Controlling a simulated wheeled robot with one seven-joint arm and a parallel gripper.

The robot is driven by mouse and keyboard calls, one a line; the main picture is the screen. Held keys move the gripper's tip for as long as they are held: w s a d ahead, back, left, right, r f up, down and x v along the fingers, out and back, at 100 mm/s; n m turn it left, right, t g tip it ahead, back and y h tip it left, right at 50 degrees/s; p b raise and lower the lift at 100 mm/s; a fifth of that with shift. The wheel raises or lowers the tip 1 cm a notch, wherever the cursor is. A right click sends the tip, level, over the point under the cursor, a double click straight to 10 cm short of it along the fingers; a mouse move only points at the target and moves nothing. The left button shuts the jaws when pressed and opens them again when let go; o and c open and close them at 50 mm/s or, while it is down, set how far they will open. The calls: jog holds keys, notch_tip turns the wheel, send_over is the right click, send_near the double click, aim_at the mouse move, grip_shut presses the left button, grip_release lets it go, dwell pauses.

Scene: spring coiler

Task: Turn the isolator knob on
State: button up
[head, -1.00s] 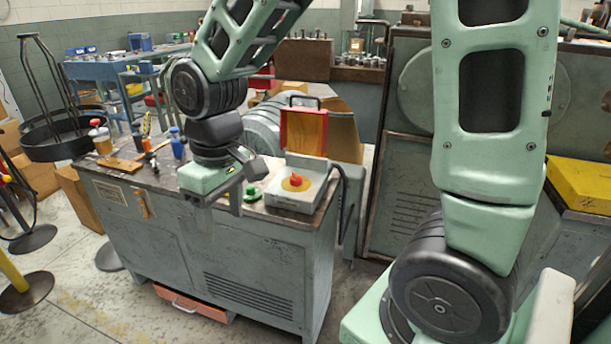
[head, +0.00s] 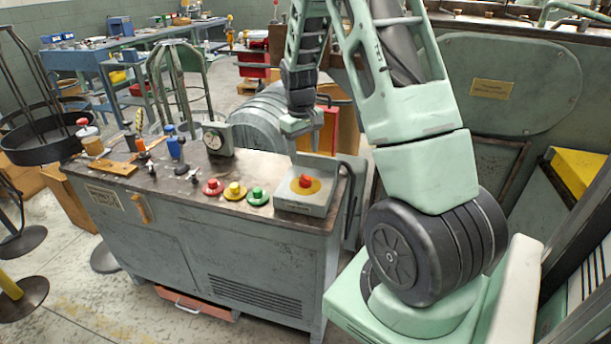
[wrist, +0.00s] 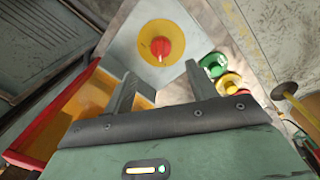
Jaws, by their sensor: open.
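The isolator knob (head: 305,181) is red on a yellow disc, set in the top of a grey box (head: 303,206) at the bench's right end. In the wrist view the knob (wrist: 160,48) shows a small pale mark at its lower edge. My gripper (head: 302,146) is above and behind the knob, near the lid. In the wrist view my gripper (wrist: 161,75) is open and empty, with the knob beyond its fingertips and apart from them.
Red (head: 213,187), yellow (head: 235,190) and green (head: 257,195) buttons stand left of the box on the bench (head: 175,192). A dial gauge (head: 218,138) stands behind them. Tools and bottles crowd the bench's left end. A black cable runs beside the box's right side.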

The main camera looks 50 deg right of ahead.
aim_at(306, 177)
jog(key=f, duration=0.6)
jog(key=f+p, duration=0.1)
jog(key=f, duration=0.3)
jog(key=shift+d, duration=0.3)
jog(key=shift+s, duration=0.1)
jog(key=c, duration=1)
